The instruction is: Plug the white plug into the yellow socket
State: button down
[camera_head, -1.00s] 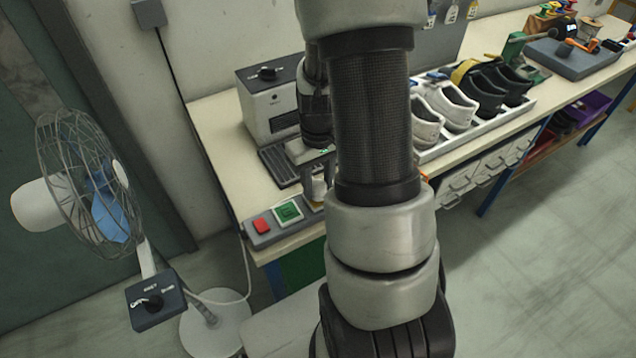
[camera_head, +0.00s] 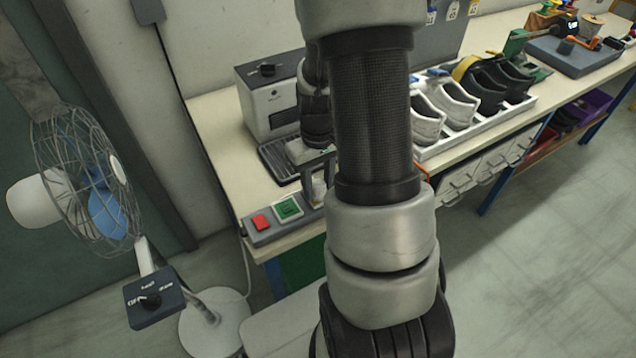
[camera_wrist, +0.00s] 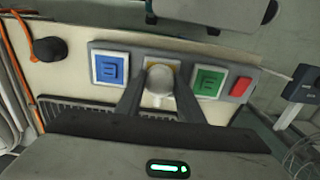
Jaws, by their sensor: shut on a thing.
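The socket strip is a grey bar (camera_wrist: 125,47) on the bench; in the head view its near end (camera_head: 275,232) shows. It carries a blue socket (camera_wrist: 109,68), the yellow socket (camera_wrist: 177,66) in the middle, a green socket (camera_wrist: 208,82) and a red switch (camera_wrist: 240,86). My gripper (camera_wrist: 158,98) is shut on the white plug (camera_wrist: 159,78), whose rounded back faces the wrist camera. The plug is in front of the yellow socket and covers most of it. Whether its pins are inside is hidden. In the head view my arm hides the yellow socket.
A dark slotted tray (camera_head: 278,158) and a grey box machine (camera_head: 268,100) stand behind the strip. A rack of shoes (camera_head: 440,148) is to the right. A fan (camera_head: 88,185) with a control box (camera_head: 155,302) stands left of the bench. A black knob (camera_wrist: 49,50) is beside the strip.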

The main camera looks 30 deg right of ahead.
jog(key=c, duration=1.1)
grip_release()
notch_tip(320, 180, up, 17)
jog(key=p, duration=0.2)
jog(key=s+a+r+t+p, duration=0.1)
jog(key=s+a+r+t, duration=0.1)
jog(key=s+a+r, duration=0.1)
jog(key=s+a+r+t+p, duration=0.1)
jog(key=s+a+r, duration=0.3)
jog(key=a+r, duration=0.2)
jog(key=s+a+r+t+p, duration=0.2)
jog(key=s+a+r, duration=0.2)
jog(key=r, duration=0.3)
jog(key=shift+a+r+t, duration=0.2)
jog(key=shift+t, duration=0.1)
